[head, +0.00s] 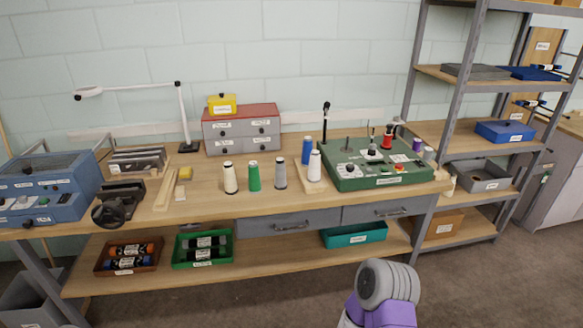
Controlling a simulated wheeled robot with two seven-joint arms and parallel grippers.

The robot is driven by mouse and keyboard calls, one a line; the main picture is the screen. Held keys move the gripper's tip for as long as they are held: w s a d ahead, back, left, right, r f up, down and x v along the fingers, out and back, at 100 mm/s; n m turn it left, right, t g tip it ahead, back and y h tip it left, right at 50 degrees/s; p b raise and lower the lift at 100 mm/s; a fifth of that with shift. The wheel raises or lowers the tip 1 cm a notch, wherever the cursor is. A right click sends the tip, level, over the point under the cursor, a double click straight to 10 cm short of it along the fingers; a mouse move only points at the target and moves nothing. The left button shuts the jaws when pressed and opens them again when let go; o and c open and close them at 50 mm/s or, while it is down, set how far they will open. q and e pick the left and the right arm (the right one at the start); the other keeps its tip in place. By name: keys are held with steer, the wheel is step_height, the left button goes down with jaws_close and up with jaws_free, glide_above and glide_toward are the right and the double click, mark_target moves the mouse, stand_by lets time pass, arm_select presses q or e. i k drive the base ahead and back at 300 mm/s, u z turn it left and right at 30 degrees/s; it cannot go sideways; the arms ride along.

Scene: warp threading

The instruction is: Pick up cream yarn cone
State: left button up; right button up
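The cream yarn cone (230,178) stands upright on the wooden workbench (205,207), left of a green cone (254,177) and apart from it. A grey cone (280,174) stands further right. A white cone (314,166) and a blue cone (306,151) stand on a small wooden board to the right of these. Neither of my grippers shows. Only a grey and purple part of my arm is in view at the bottom right, well in front of the bench.
A green machine (379,175) with knobs and spools sits right of the cones. Wooden strips and a dark tape-dispenser-like object (111,209) lie to the left. The bench surface in front of the cream cone is clear.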

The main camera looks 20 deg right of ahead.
mark_target(231, 184)
steer(key=z, duration=0.5)
steer(key=i, duration=0.95)
